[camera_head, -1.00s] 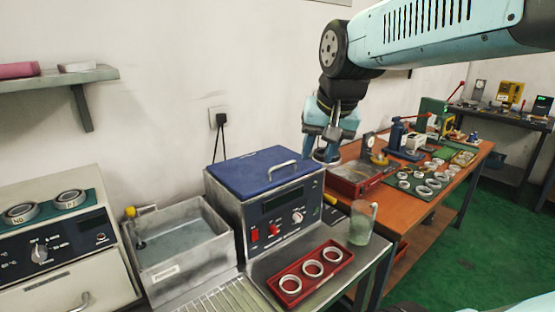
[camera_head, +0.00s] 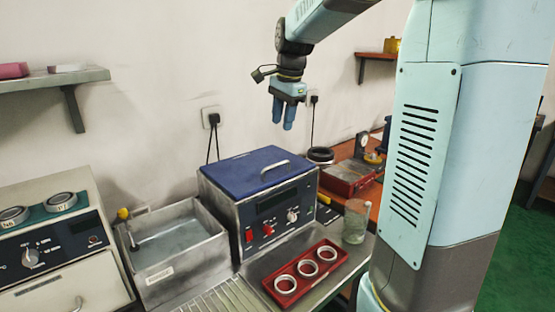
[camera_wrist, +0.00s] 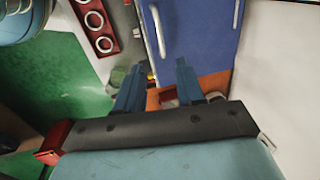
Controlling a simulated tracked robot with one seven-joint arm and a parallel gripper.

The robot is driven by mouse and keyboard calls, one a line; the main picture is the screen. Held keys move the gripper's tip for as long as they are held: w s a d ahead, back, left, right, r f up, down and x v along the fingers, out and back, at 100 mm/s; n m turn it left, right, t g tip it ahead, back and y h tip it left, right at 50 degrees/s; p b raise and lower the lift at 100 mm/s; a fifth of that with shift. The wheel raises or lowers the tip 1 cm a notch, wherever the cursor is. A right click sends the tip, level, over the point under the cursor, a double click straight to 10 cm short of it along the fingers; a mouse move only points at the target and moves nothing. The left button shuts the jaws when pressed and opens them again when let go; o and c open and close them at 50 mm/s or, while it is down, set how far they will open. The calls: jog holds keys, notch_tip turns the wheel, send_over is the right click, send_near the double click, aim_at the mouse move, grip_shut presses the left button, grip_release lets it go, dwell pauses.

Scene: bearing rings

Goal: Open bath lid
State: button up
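The bath is a metal box with a dark control panel (camera_head: 272,209), and its blue lid (camera_head: 246,172) lies shut on top. A metal handle (camera_head: 274,170) stands on the lid near its front right. My gripper (camera_head: 283,127) hangs above and behind the lid's right side, fingers pointing down, touching nothing. In the wrist view the two fingers of my gripper (camera_wrist: 157,75) are apart with nothing between them. The lid (camera_wrist: 195,40) and its handle (camera_wrist: 157,30) show ahead of the fingertips there.
A red tray (camera_head: 289,290) with three rings sits in front of the bath. A glass jar (camera_head: 355,222) stands to its right. An open water tank (camera_head: 175,262) is on the left. Wall plugs with cables (camera_head: 212,119) are behind the bath.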

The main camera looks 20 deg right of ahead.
aim_at(277, 165)
jog(key=f, duration=0.4)
jog(key=w+f, duration=0.1)
jog(key=f, duration=0.4)
jog(key=w+a+f, duration=0.1)
jog(key=f, duration=0.3)
jog(key=shift+w+f, duration=0.15)
jog(key=shift+w, duration=0.1)
jog(key=shift+c, duration=0.2)
grip_shut()
